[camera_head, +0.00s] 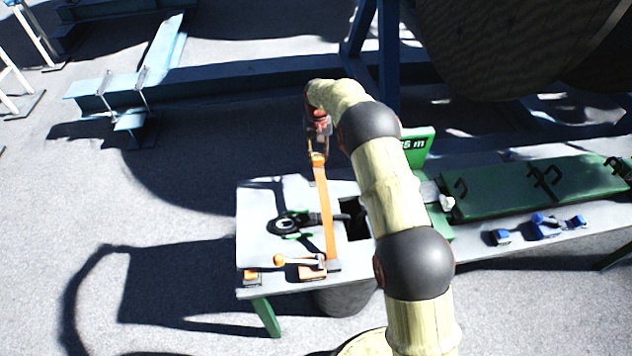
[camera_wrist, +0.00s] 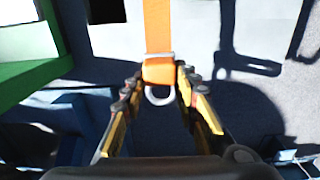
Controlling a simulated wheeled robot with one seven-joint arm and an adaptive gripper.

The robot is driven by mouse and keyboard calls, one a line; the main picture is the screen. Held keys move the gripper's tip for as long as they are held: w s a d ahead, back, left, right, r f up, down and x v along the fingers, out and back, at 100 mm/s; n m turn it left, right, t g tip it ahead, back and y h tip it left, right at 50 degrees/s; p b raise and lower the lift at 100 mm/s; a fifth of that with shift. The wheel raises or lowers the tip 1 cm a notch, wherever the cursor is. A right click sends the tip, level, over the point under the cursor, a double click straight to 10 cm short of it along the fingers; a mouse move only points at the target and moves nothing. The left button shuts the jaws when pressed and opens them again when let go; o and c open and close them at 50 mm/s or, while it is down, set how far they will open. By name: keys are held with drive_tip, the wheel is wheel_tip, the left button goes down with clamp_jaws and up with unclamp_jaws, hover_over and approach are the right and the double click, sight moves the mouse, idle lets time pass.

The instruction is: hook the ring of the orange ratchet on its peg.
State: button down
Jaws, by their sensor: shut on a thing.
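The orange strap (camera_head: 325,205) runs up taut from the orange ratchet (camera_head: 312,268) on the front of the bench to my gripper (camera_head: 318,150), which is above the bench's back left. In the wrist view, my gripper (camera_wrist: 160,80) is shut on the strap's orange end piece (camera_wrist: 158,73), with a finger on each side. The pale metal ring (camera_wrist: 158,96) hangs out between the fingers, clear of any peg. Black hook-shaped pegs (camera_head: 460,188) stand on the green panel to the right. I cannot tell which one belongs to the orange ratchet.
The bench (camera_head: 262,215) also holds a black and green ratchet (camera_head: 292,224) and a blue ratchet (camera_head: 545,226). A green sign (camera_head: 418,146) stands behind my arm. A large dark reel (camera_head: 500,45) and its blue frame (camera_head: 388,55) are behind. Left of the bench is open floor.

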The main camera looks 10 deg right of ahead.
drive_tip(key=shift+f+b, duration=1.35)
drive_tip(key=shift+f, duration=1.75)
drive_tip(key=shift+f+b, duration=1.65)
drive_tip(key=shift+f, duration=1.4)
idle(1.8)
